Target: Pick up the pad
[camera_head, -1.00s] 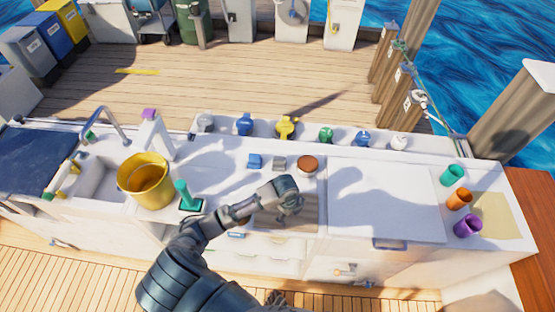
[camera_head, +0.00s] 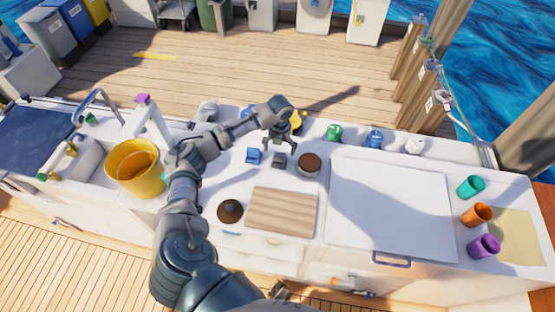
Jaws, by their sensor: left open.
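A small dark grey block (camera_head: 279,160), which looks like a pad, lies on the white counter (camera_head: 212,178). A similar small blue block (camera_head: 253,155) lies just to its left. My left gripper (camera_head: 280,143) is open, fingers pointing down, just above and behind the grey block. I cannot tell whether the fingers touch it. A dark part at the bottom edge (camera_head: 281,291) may be my right gripper; its jaws cannot be made out.
A round brown-topped container (camera_head: 309,165) stands close right of the grey block. A wooden board (camera_head: 281,211) and a dark round lid (camera_head: 230,211) lie in front. A yellow bucket (camera_head: 134,171) stands left. Coloured valves line the back edge. Cups (camera_head: 477,214) stand right.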

